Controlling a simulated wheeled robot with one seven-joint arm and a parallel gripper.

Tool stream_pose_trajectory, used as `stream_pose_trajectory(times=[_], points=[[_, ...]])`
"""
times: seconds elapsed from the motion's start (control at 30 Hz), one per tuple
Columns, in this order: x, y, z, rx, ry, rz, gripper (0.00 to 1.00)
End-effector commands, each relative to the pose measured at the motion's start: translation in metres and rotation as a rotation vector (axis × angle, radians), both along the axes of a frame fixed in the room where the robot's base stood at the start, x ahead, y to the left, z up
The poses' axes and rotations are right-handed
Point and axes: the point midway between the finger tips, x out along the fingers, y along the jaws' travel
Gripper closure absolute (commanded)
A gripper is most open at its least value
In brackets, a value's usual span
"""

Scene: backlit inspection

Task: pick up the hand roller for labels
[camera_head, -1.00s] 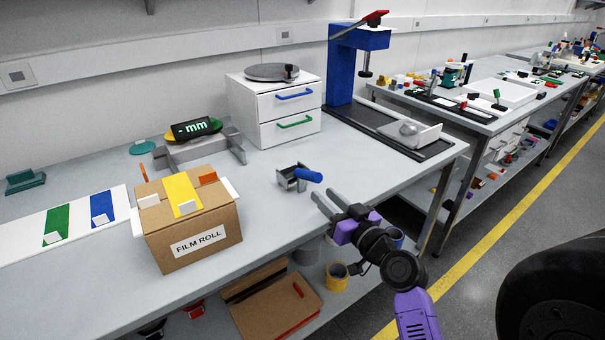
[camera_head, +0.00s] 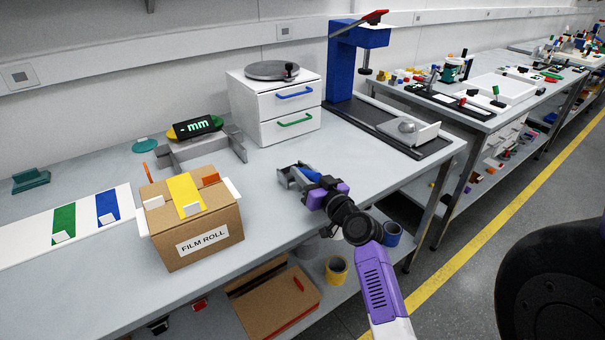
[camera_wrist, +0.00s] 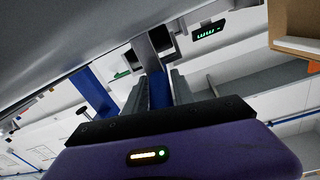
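The hand roller (camera_head: 288,178) has a grey metal frame and a blue handle. It lies on the grey bench, between the film roll box and the white drawer unit. My gripper (camera_head: 308,175) is at it from the right, low over the bench, and partly hides it. In the wrist view, the blue handle (camera_wrist: 159,92) lies between the two grey fingers of my gripper (camera_wrist: 157,86), one on each side. The grey frame (camera_wrist: 148,52) shows beyond the fingertips. The fingers are very close to the handle; I cannot tell whether they press on it.
The film roll box (camera_head: 195,225) stands to the left near the front edge. A white drawer unit (camera_head: 283,133) and a blue press stand (camera_head: 341,75) stand behind. A grey bracket (camera_head: 172,163) carries a display. Bare bench (camera_head: 385,170) lies to the right.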

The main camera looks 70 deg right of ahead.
Motion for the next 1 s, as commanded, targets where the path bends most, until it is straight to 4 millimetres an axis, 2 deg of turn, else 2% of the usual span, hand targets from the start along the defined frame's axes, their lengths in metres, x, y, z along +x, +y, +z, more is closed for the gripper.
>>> stream_pose_trajectory(times=[0.13, 0.17, 0.3, 0.73, 0.87, 1.0], points=[[0.000, 0.000, -0.001, 0.000, 0.000, 0.000, 0.70], [0.000, 0.000, -0.001, 0.000, 0.000, 0.000, 0.73], [0.000, 0.000, -0.001, 0.000, 0.000, 0.000, 1.00], [0.000, 0.000, 0.006, -0.003, 0.000, 0.000, 1.00], [0.000, 0.000, 0.018, -0.005, -0.002, 0.000, 1.00], [0.000, 0.000, 0.043, -0.007, -0.003, 0.001, 1.00]])
